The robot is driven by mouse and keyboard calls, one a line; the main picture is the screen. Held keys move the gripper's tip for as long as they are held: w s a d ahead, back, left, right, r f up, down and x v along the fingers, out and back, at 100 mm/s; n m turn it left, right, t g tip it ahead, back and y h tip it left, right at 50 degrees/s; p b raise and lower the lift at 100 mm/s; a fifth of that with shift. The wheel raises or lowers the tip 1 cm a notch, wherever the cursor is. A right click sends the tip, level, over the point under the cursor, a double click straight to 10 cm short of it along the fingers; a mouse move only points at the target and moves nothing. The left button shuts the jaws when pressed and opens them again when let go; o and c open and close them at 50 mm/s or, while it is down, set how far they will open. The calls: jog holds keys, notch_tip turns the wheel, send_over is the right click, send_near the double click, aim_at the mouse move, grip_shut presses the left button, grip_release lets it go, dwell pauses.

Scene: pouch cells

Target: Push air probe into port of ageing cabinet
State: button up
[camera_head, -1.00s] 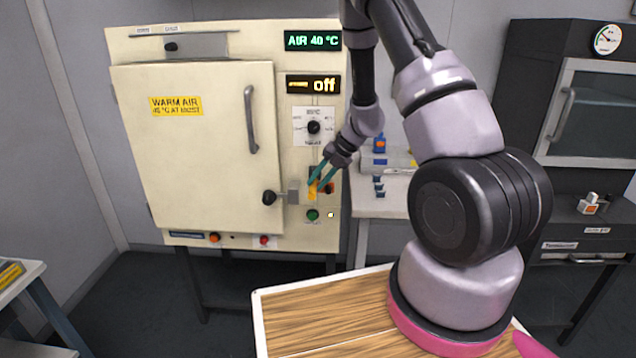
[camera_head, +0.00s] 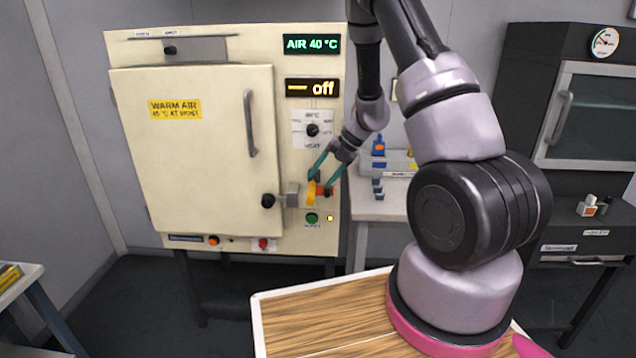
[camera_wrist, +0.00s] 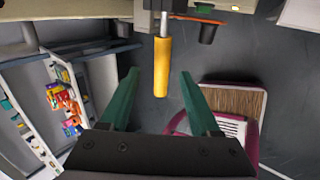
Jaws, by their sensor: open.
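The ageing cabinet (camera_head: 190,150) stands at the left with its door shut. A yellow handle (camera_head: 311,194), which looks like the air probe, is at its control panel, beside the door latch. In the wrist view the yellow handle (camera_wrist: 161,68) hangs from a metal rod at the top edge; how deep the rod sits in the port cannot be seen. My gripper (camera_head: 323,180) is open at the handle. In the wrist view its green fingers (camera_wrist: 158,76) stand apart on either side of the handle, with visible gaps.
A green button (camera_head: 312,218) is below the handle. A bench (camera_head: 380,208) with small items stands right of the cabinet, and a dark cabinet (camera_head: 530,100) farther right.

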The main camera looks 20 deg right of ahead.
jog(key=v, duration=0.8)
